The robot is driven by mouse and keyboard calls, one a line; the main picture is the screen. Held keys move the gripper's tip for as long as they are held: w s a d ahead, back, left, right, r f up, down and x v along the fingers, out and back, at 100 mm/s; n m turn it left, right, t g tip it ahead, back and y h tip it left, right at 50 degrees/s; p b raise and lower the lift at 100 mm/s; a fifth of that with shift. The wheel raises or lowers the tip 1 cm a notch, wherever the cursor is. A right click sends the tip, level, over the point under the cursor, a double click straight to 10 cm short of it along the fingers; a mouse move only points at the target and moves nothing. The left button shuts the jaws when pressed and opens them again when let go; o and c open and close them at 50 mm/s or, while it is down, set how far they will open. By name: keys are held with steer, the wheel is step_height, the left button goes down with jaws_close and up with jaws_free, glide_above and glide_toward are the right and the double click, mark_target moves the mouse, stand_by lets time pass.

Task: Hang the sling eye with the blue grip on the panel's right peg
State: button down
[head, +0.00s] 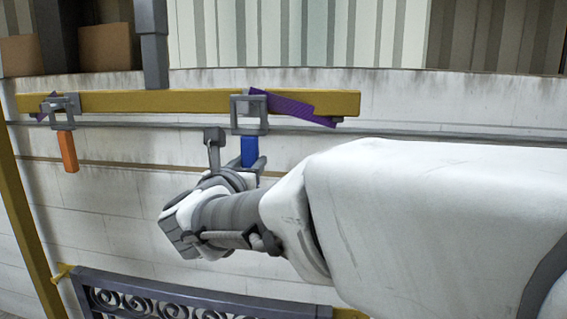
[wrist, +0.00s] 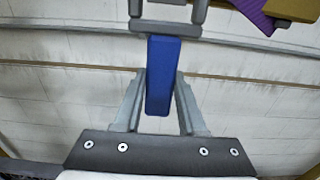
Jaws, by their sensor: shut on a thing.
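My gripper (head: 253,168) is shut on the blue grip (head: 249,150) below a square grey sling eye (head: 236,113). The eye overlaps the yellow beam (head: 180,101) near its right end, beside a purple strap (head: 300,110). In the wrist view the blue grip (wrist: 163,75) stands between the two fingers, and the eye (wrist: 168,27) is cut by the top edge. The scroll panel (head: 190,290) is low in the head view. A yellow peg (head: 63,272) sticks out at its upper left corner. A yellow piece (head: 349,314) shows at its right, mostly cut off; my arm is just above.
Another grey sling eye with an orange grip (head: 67,152) hangs at the beam's left end. A grey post (head: 152,45) rises from the beam's middle. A yellow upright (head: 28,215) stands at the left. A pale wall (head: 120,225) is behind.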

steer(key=shift+r, duration=0.25)
steer(key=shift+r, duration=0.6)
steer(key=shift+s, duration=0.1)
steer(key=s+a+b, duration=0.1)
steer(key=s+b, duration=0.1)
steer(key=s, duration=0.4)
steer(key=shift+s+b, duration=0.35)
steer(key=shift+s, duration=0.05)
stand_by(0.4)
steer(key=shift+s+a+b, duration=0.2)
steer(key=shift+s+b, duration=0.3)
steer(key=shift+s, duration=0.75)
steer(key=shift+s+a+b, duration=0.15)
steer(key=shift+s+b, duration=0.35)
steer(key=shift+s, duration=0.7)
